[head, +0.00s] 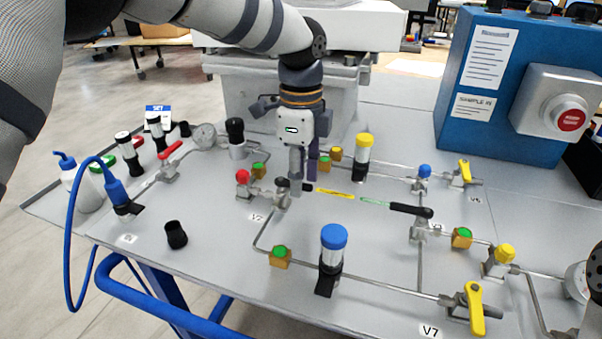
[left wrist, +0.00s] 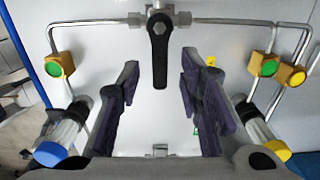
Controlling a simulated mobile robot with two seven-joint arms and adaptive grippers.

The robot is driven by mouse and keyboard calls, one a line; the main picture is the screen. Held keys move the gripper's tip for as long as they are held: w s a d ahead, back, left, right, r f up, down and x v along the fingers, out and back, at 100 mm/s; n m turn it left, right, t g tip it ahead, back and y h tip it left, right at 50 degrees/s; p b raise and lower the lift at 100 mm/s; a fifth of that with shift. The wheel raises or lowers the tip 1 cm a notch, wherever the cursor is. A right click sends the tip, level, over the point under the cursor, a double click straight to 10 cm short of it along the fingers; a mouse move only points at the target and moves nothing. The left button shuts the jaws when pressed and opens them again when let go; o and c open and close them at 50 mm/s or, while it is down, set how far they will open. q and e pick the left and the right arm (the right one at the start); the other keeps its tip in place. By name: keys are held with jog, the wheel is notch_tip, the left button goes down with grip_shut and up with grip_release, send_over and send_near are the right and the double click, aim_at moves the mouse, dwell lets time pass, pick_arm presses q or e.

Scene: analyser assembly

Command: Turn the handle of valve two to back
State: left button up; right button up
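Valve two (head: 283,196) is a small metal valve on the panel beside a label that looks like V2 (head: 257,217). Its black lever handle (head: 306,187) points right in the head view, partly hidden by my fingers. In the left wrist view the black handle (left wrist: 159,50) points down from the metal fitting at the top. My left gripper (head: 303,178) is just above this handle, pointing down. In the left wrist view its purple-padded fingers (left wrist: 158,85) are open, one on each side of the handle, with gaps on both sides. My right gripper is not seen.
A blue-capped cylinder (head: 333,248) and a yellow-capped one (head: 364,155) stand near the gripper. A red-capped fitting (head: 243,183) is just left of valve two. Another black-handled valve (head: 412,211) is to the right. Thin pipes cross the panel. A blue box (head: 510,90) stands behind right.

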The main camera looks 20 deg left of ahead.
pick_arm(q)
grip_shut()
jog(key=shift+w, duration=0.1)
jog(key=n, duration=0.1)
jog(key=w+n, duration=0.1)
jog(key=n, duration=0.2)
jog(key=w+n, duration=0.1)
jog(key=n, duration=0.2)
jog(key=shift+w+a+n, duration=0.2)
jog(key=shift+a+n, duration=0.15)
jog(key=shift+n, duration=0.05)
jog(key=n, duration=0.1)
jog(key=a+n, duration=0.1)
jog(key=n, duration=0.1)
jog(key=w+n, duration=0.1)
jog(key=n, duration=0.1)
jog(key=shift+a, duration=0.25)
jog(key=n, duration=0.1)
jog(key=a+n, duration=0.1)
jog(key=n, duration=0.3)
jog(key=shift+w+a, duration=0.25)
jog(key=shift+f, duration=0.1)
